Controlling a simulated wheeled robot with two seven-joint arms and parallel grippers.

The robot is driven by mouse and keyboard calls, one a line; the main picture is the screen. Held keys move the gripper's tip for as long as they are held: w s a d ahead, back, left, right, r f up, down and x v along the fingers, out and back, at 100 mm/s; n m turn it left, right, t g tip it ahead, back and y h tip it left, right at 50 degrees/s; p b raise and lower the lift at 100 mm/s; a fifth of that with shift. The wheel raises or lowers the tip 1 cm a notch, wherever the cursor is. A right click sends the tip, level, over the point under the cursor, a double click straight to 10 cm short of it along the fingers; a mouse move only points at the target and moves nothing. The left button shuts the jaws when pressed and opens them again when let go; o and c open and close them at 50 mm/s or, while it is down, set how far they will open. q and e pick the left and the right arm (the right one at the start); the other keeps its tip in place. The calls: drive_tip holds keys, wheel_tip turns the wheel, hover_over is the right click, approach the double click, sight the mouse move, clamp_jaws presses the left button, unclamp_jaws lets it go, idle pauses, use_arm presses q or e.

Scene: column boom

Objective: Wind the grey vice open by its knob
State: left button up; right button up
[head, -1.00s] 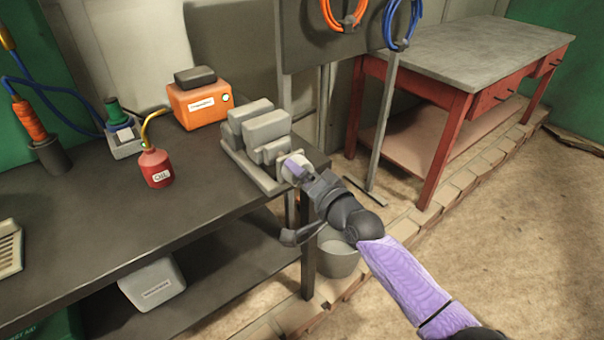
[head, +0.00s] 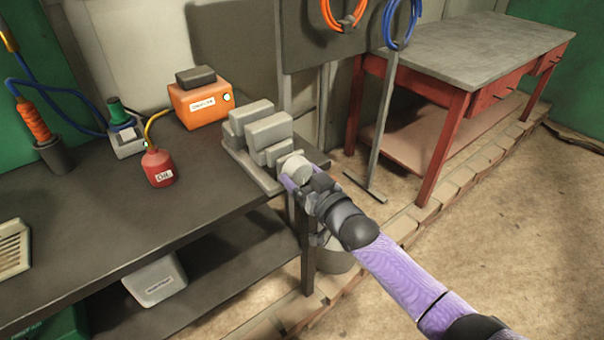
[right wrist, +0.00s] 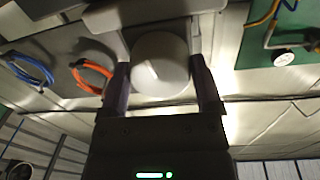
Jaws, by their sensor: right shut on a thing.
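The grey vice (head: 257,138) stands at the right end of the dark workbench, with a visible gap between its two upright blocks. Its pale round knob (head: 296,167) faces the front right, towards my arm. My right gripper (head: 291,178) is shut on the knob. In the right wrist view the knob (right wrist: 160,66) sits between the two fingers of my right gripper (right wrist: 162,85), one on each side. My left gripper is in neither view.
A red oil can (head: 159,167) and an orange box (head: 200,101) stand on the workbench (head: 120,215) left of the vice. A grey bucket (head: 335,258) is on the floor below my right arm. A red-legged table (head: 470,50) stands at the back right.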

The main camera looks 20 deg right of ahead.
drive_tip(key=n, duration=0.3)
drive_tip(key=shift+f+n, duration=0.15)
drive_tip(key=shift+n, duration=0.25)
drive_tip(key=n, duration=0.2)
drive_tip(key=shift+n, duration=0.4)
drive_tip(key=n, duration=0.5)
drive_tip(key=shift+d+n+y, duration=0.1)
drive_tip(key=shift+n+y, duration=0.3)
drive_tip(key=n, duration=0.2)
drive_tip(key=shift+n, duration=0.4)
drive_tip(key=n, duration=0.3)
drive_tip(key=shift+n+y+b, duration=0.3)
drive_tip(key=shift+n+b, duration=0.05)
drive_tip(key=shift+n, duration=0.05)
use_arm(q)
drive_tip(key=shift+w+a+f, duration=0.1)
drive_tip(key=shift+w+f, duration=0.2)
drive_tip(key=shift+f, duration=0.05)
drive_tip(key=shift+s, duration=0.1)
use_arm(e)
drive_tip(key=shift+n, duration=0.4)
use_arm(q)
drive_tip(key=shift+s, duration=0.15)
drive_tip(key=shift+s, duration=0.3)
